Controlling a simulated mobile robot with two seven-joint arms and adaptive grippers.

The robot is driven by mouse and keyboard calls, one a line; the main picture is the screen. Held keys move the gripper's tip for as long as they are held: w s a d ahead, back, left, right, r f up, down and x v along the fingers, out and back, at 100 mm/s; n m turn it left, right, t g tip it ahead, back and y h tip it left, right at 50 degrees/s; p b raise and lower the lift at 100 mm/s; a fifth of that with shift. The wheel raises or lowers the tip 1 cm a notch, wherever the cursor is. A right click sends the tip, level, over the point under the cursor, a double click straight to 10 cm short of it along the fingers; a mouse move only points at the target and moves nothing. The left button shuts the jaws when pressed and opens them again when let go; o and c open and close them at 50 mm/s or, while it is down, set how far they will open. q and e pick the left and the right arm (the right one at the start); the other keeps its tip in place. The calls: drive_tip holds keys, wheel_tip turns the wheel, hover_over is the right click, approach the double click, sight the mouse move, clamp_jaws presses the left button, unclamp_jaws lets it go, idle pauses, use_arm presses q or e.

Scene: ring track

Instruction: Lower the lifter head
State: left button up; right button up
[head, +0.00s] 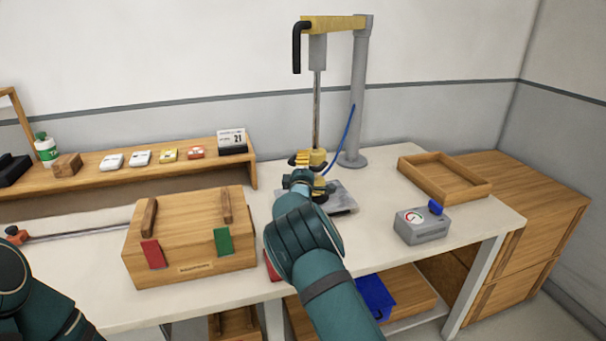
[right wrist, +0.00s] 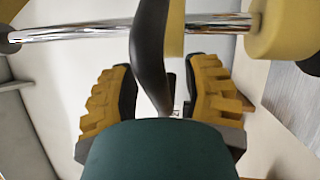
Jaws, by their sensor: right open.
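The lifter hangs from a yellow boom (head: 333,24) on a grey post (head: 361,95). Its head (head: 318,158), yellow with a black handle, is at the lower end of a thin metal rod (head: 317,105), low over a grey plate (head: 343,199). My right gripper (head: 299,180) is at the head, partly covering it. In the right wrist view, the open jaws (right wrist: 162,98) have the black handle (right wrist: 150,50) between them, with gaps visible on both sides. The chrome rod (right wrist: 90,32) and yellow collar (right wrist: 283,30) lie beyond. My left gripper is out of view.
A wooden box (head: 185,265) with red and green tabs stands left of my right arm. A grey gauge box (head: 422,228) and a wooden tray (head: 444,193) are on the right. A blue hose (head: 349,135) hangs beside the post. A shelf (head: 110,180) holds small items.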

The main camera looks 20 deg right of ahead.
drive_tip(key=v, duration=1.1)
drive_tip(key=shift+s, duration=0.4)
drive_tip(key=shift+a+f, duration=0.1)
